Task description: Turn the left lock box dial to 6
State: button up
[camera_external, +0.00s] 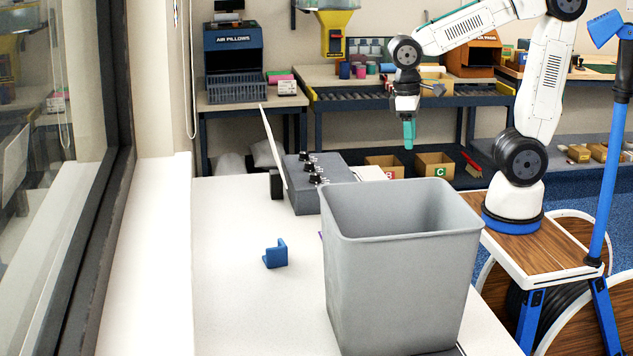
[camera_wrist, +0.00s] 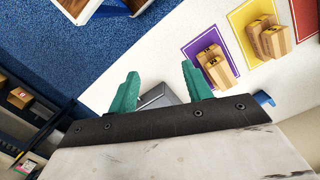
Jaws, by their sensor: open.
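The grey lock box (camera_external: 335,178) stands on the white table at its far side, with a thin white panel upright along its left side. Several black dials (camera_external: 311,167) sit in a row on its top; their numbers are too small to read. My gripper (camera_external: 408,134), with green fingers, hangs pointing down in the air, to the right of the lock box and apart from it. In the wrist view my gripper (camera_wrist: 160,88) is open, with nothing held between its fingers. A grey shape shows between the fingers there; I cannot tell what it is.
A large grey bin (camera_external: 400,260) stands in front of the lock box and hides part of the table. A blue bracket (camera_external: 275,254) lies left of it. The table's left front is clear.

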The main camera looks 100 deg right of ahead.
jog(key=w+d+f+m, duration=0.3)
jog(key=w+d+m, duration=0.35)
jog(key=w, duration=0.25)
jog(key=w+d+f+m, duration=0.3)
jog(key=w+d+m, duration=0.2)
jog(key=w+m, duration=0.25)
jog(key=r+m+t, duration=0.1)
jog(key=m, duration=0.5)
send_over(315, 173)
jog(key=shift+a+r, duration=0.1)
jog(key=shift+a, duration=0.05)
jog(key=shift+m, duration=0.6)
jog(key=shift+f+m, duration=0.3)
jog(key=shift+f, duration=0.15)
notch_tip(315, 173, down, 7)
jog(key=c, duration=1)
